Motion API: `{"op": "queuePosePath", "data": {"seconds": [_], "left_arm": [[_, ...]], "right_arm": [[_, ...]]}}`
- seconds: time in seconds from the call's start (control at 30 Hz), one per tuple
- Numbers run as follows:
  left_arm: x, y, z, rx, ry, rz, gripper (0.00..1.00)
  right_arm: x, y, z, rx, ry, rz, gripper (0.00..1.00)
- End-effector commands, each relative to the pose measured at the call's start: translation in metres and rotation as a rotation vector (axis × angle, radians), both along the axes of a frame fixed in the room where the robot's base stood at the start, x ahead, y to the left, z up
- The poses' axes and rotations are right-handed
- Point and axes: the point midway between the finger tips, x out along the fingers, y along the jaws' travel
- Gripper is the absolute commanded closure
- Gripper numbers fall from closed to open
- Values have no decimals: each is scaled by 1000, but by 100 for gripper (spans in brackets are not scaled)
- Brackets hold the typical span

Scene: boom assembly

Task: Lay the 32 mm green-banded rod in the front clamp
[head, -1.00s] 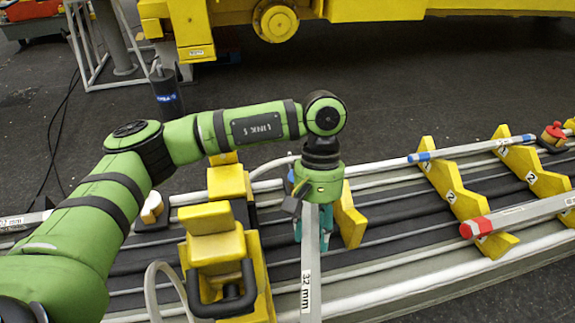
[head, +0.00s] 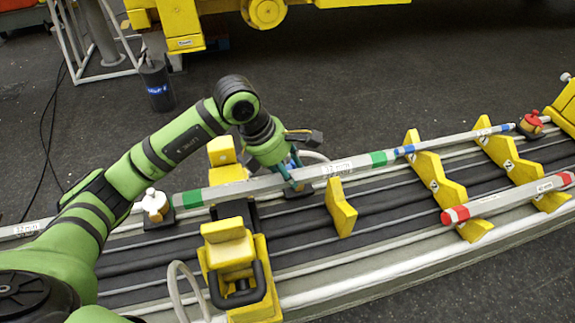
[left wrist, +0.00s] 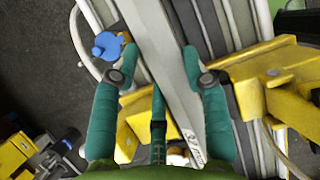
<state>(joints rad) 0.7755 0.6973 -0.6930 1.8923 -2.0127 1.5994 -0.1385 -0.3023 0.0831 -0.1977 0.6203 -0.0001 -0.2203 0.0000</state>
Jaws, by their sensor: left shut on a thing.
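The grey 32 mm rod (head: 262,184) has a green band near each end and runs slantwise along the bench, up to the right. My left gripper (head: 296,180) is shut around its middle. In the left wrist view the rod (left wrist: 165,55) passes between the teal fingers (left wrist: 161,75). A near yellow clamp (head: 229,252) with a black handle stands in front of the rod. Another yellow clamp (head: 222,152) stands behind it. The rod crosses between them in the picture; I cannot tell its height or whether it touches either. My right gripper is not in view.
Notched yellow stands (head: 432,178) at the right bear a red-ended rod (head: 508,200) and a blue-banded rod (head: 460,138). A single yellow support (head: 340,208) stands near the held rod. A white-knobbed piece (head: 154,204) sits at left, a red-knobbed one (head: 531,122) at right.

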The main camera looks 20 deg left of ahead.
Motion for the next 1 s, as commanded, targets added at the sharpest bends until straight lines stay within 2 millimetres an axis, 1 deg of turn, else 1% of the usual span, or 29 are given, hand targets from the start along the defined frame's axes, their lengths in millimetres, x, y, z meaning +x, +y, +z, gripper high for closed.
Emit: {"op": "queuePosePath", "data": {"seconds": [0.1, 0.23, 0.5, 1.0], "left_arm": [[1, -1, -5, -4, -5, -1, 100], [1, -1, -13, -4, -4, -3, 100], [1, -2, -29, -4, -5, -5, 100], [1, -1, -60, -4, -4, -5, 100]], "right_arm": [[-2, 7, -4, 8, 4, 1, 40], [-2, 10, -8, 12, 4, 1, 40], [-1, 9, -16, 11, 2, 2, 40], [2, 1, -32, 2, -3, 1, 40]]}}
